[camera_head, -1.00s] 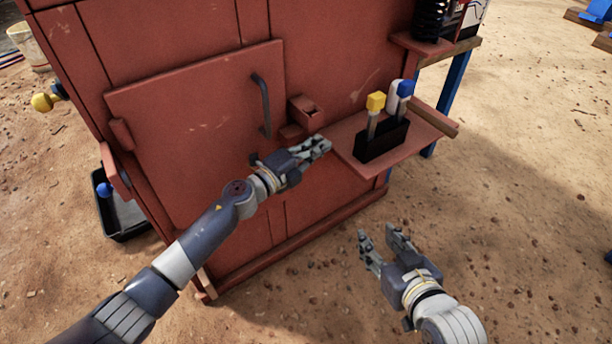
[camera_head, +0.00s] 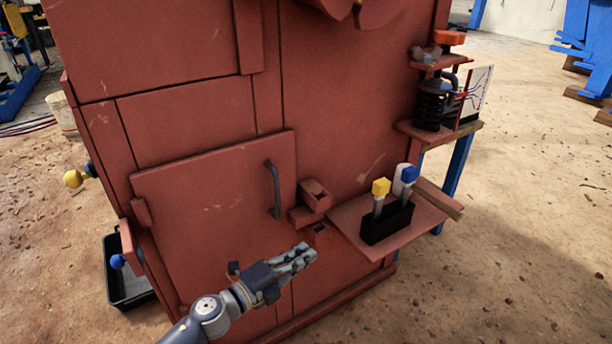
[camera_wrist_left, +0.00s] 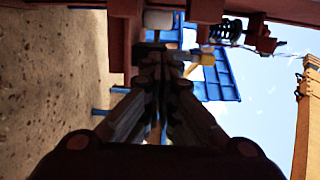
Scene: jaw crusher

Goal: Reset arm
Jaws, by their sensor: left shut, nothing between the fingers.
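My left gripper (camera_head: 304,257) is in front of the red crusher body (camera_head: 340,120), below and right of the door handle (camera_head: 273,190). Its fingers are together with nothing between them. It also shows in the left wrist view (camera_wrist_left: 160,75), with its fingers closed along the middle. The red door (camera_head: 210,205) on the crusher is shut. My right gripper is not in the head view now.
A red side shelf (camera_head: 400,240) carries a black holder (camera_head: 388,222) with a yellow-topped tool (camera_head: 380,188) and a blue-topped tool (camera_head: 408,175). A small red box (camera_head: 316,196) sits by the handle. A black tray (camera_head: 125,285) lies at left. Sandy ground at right is open.

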